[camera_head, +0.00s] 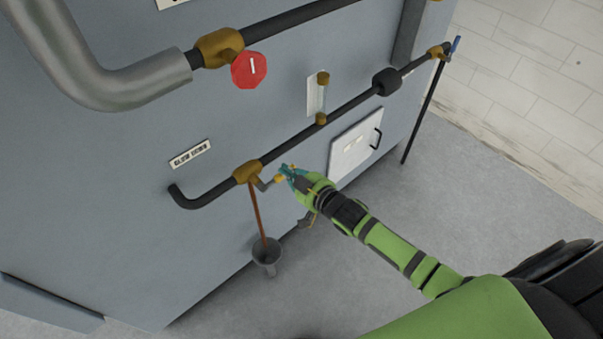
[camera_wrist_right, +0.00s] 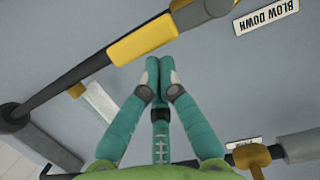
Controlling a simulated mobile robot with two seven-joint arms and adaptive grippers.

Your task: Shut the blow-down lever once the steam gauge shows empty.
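The blow-down valve (camera_head: 247,173) is a brass body on the black pipe, below a "BLOW DOWN" sign (camera_head: 190,154). Its lever's yellow grip (camera_head: 279,179) points right in the head view; the grip also shows large in the right wrist view (camera_wrist_right: 145,38). My right gripper (camera_head: 287,171) is at the grip's end. In the wrist view its teal fingertips (camera_wrist_right: 159,60) are together just below the grip, not around it; contact is unclear. A white gauge strip (camera_head: 315,97) with brass fittings stands above the pipe; its level cannot be read. My left gripper is out of view.
A thin brown-orange line (camera_head: 258,215) runs from the valve into a grey cup (camera_head: 267,256); pipe or stream is unclear. A red octagonal knob (camera_head: 249,70) is above. A white hatch (camera_head: 354,147) is right of the lever. Bare floor lies right of the machine.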

